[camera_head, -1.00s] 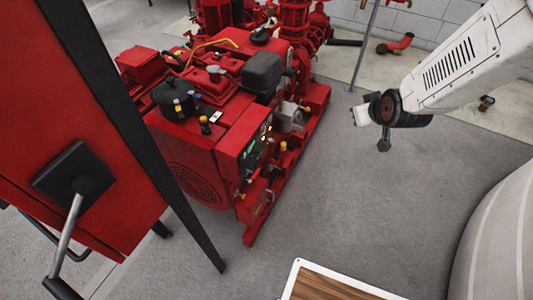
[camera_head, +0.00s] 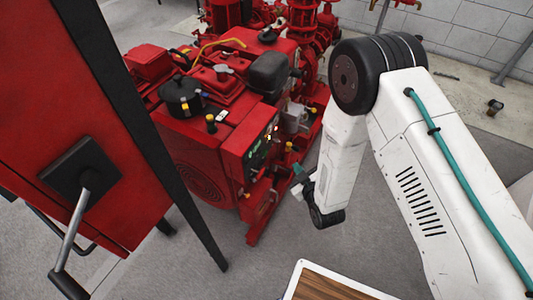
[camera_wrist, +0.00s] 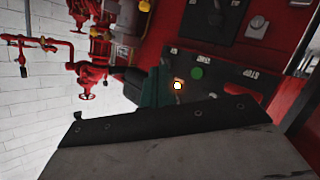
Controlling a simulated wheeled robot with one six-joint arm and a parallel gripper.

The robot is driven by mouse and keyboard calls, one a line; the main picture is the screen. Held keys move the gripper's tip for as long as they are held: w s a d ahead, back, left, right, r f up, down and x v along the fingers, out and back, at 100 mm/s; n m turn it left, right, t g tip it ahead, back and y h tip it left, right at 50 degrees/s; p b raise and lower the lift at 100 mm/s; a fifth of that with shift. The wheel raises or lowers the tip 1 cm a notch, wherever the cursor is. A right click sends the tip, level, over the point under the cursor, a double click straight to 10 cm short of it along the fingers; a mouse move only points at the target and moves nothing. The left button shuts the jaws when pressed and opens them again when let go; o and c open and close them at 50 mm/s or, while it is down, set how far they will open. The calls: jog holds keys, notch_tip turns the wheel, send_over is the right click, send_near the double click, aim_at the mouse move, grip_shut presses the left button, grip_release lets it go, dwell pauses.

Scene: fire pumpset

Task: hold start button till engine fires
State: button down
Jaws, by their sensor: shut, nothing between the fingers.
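The engine's control panel (camera_head: 262,142) is a dark plate with small lit marks on the red pumpset's near right side. In the wrist view the panel (camera_wrist: 225,80) shows a round green button (camera_wrist: 197,73) and a glowing yellow-white lamp (camera_wrist: 178,86). Their labels are too small to read, so I cannot tell which one is the start button. My gripper (camera_head: 299,180) is shut and empty, in front of and to the right of the panel. Its teal fingers (camera_wrist: 156,90) show left of the lamp in the wrist view. The fingers look apart from the panel.
The red engine and pump (camera_head: 215,100) fill the middle. A red cabinet (camera_head: 85,130) with a lever handle stands close at the left. A wood-topped, white-rimmed surface (camera_head: 325,285) is at the bottom. Grey floor (camera_head: 300,240) lies open in front of the pumpset.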

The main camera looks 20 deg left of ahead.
aim_at(266, 153)
jog(key=a, duration=0.8)
jog(key=shift+w+a, duration=0.35)
jog(key=shift+a, duration=0.05)
jog(key=shift+a, duration=0.15)
dwell(1.8)
jog(key=shift+a, duration=0.25)
jog(key=shift+a, duration=0.45)
dwell(1.4)
jog(key=shift+d, duration=0.15)
dwell(1.8)
jog(key=shift+d, duration=0.7)
jog(key=shift+d, duration=0.1)
